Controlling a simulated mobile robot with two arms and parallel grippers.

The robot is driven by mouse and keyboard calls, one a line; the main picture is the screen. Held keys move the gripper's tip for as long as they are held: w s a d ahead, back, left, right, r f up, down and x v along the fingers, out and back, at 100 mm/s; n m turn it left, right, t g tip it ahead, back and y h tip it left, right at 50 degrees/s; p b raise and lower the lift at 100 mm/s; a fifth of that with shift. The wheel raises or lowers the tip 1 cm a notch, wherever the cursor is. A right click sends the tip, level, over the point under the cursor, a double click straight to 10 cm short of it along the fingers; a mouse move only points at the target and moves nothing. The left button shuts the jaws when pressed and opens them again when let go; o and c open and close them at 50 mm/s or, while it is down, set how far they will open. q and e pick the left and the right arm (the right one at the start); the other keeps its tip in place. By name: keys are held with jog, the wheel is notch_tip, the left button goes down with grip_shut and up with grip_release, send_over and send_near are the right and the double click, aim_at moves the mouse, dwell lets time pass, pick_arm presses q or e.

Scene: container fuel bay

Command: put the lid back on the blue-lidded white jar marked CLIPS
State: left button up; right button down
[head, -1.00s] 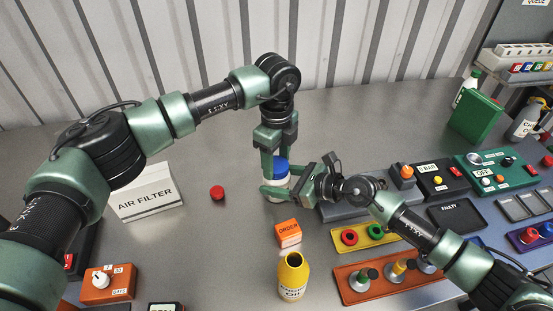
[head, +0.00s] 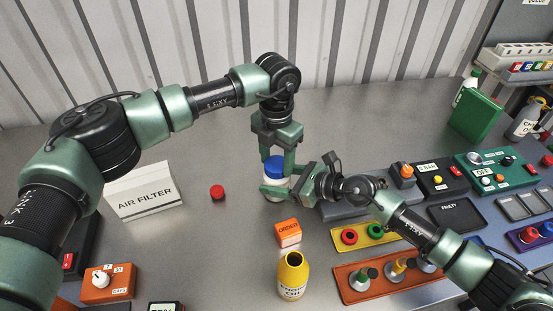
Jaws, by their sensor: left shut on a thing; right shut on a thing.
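The white jar (head: 274,181) stands on the bench in the middle of the head view, mostly hidden by fingers. My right gripper (head: 275,191) reaches in from the right and is shut around the jar's body. The blue lid (head: 275,166) is at the top of the jar. My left gripper (head: 277,162) points down from above and is shut on the lid. The lid looks level and touching or nearly touching the jar; I cannot tell if it is fully seated. The CLIPS marking is not visible.
A red cap (head: 217,192) and an AIR FILTER box (head: 144,193) are on the left. An orange box (head: 288,232) and a yellow oil bottle (head: 292,277) stand in front of the jar. Trays and control panels crowd the right. The bench behind the jar is clear.

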pick_arm(q)
jog(key=m, duration=1.3)
jog(key=shift+m, duration=0.4)
jog(key=o, duration=1.6)
notch_tip(320, 180, up, 12)
pick_arm(e)
jog(key=shift+c, duration=1.3)
grip_release()
